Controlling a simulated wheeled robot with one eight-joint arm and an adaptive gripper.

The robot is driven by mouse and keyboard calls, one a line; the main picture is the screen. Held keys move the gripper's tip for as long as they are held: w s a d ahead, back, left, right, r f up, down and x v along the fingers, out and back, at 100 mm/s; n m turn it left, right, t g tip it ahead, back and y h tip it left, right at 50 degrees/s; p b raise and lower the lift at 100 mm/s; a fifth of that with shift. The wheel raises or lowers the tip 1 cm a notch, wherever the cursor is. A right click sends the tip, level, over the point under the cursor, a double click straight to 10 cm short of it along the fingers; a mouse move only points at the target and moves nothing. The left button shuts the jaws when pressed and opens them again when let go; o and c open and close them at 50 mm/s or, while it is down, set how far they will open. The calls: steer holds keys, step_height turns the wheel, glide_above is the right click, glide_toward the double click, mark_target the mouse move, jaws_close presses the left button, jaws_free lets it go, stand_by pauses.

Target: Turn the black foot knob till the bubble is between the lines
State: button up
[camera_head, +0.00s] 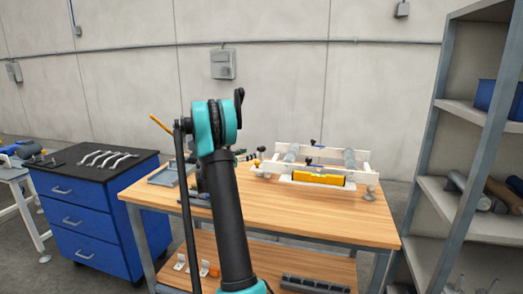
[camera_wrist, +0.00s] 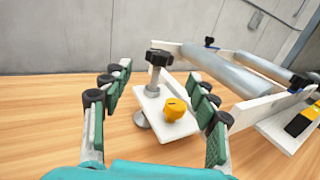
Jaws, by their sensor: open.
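The black foot knob (camera_wrist: 159,57) stands upright on a grey stem at one corner of a white roller frame (camera_wrist: 265,105). In the wrist view my gripper (camera_wrist: 158,73) is open, with green-padded fingers left and right of the knob and a gap on both sides; I cannot tell their depth relative to it. A yellow spirit level (camera_head: 318,178) lies along the front of the frame in the head view; its end also shows at the right of the wrist view (camera_wrist: 302,121). Its bubble is too small to read. My arm largely hides the gripper in the head view.
A yellow knob (camera_wrist: 174,109) sits on the white corner plate close to the black one. Grey rollers (camera_wrist: 225,68) cross the frame. The wooden bench (camera_head: 300,220) is clear in front. A grey tray (camera_head: 165,176) lies left; shelving (camera_head: 455,190) stands right.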

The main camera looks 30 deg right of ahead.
mark_target(260, 150)
steer(key=x, duration=1)
steer(key=c, duration=1.2)
steer(key=shift+s+n+t, duration=0.2)
steer(key=shift+n+t, duration=0.4)
steer(key=shift+t, duration=0.3)
steer(key=n+t+y, duration=0.1)
steer(key=t, duration=0.1)
steer(key=shift+w+n+t+y, duration=0.1)
steer(key=shift+n+t+y, duration=0.2)
steer(key=shift+n, duration=0.1)
steer(key=shift+a, duration=0.1)
steer(key=o, duration=1.2)
